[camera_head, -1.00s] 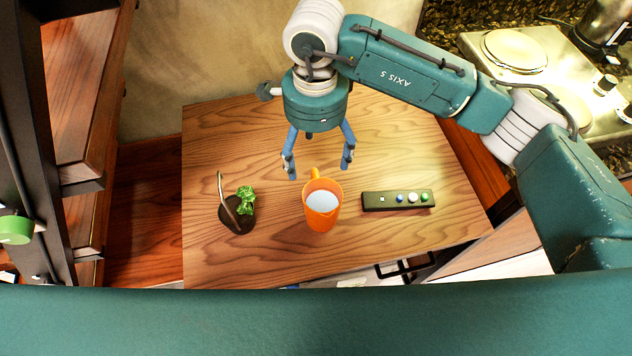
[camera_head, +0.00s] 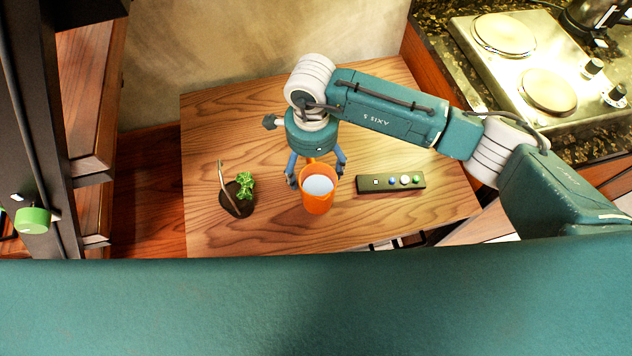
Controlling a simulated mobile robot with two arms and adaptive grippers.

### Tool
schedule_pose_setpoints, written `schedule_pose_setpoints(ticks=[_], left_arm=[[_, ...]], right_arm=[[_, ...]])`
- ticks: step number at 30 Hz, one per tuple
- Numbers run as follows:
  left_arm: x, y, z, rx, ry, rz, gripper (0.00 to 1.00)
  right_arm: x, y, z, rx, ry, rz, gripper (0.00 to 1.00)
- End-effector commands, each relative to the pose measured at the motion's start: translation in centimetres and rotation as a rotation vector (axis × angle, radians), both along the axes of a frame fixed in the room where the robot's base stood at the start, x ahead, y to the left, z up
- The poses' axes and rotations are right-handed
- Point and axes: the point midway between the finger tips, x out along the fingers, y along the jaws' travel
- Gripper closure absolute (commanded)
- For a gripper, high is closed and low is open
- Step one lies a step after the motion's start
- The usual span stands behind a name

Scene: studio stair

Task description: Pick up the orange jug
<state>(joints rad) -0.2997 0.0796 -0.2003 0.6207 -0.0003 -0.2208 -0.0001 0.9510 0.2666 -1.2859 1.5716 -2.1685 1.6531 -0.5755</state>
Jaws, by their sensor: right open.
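The orange jug (camera_head: 317,201) stands upright on the wooden table (camera_head: 230,120), with a pale round surface showing inside its mouth. Its handle is on the far side, partly hidden by my right gripper. My right gripper (camera_head: 316,180) is open, its two blue fingers apart on the left and right of the jug's far rim. I cannot tell whether the fingers touch the jug. My left gripper is not in view.
A small green plant (camera_head: 245,186) on a dark base stands left of the jug. A dark remote-like box with buttons (camera_head: 391,183) lies to the right. A stove (camera_head: 520,65) is at the far right. The table's left and back parts are clear.

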Motion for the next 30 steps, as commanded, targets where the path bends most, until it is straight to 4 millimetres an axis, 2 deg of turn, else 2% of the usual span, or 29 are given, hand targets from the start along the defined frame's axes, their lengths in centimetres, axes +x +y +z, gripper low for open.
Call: schedule_pose_setpoints(ticks=[1, 2, 13, 30], left_arm=[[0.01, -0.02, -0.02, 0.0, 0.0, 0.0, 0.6], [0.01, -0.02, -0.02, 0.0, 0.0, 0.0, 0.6], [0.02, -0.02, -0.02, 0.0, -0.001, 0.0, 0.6], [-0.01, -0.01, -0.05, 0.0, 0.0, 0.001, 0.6]], right_arm=[[0.0, 0.01, 0.01, 0.0, 0.0, 0.0, 0.2], [-0.01, 0.01, 0.01, 0.0, 0.0, 0.0, 0.26], [-0.05, 0.0, 0.01, 0.0, 0.001, 0.0, 0.99], [0.03, 0.04, 0.27, 0.001, -0.001, 0.0, 1.0]])
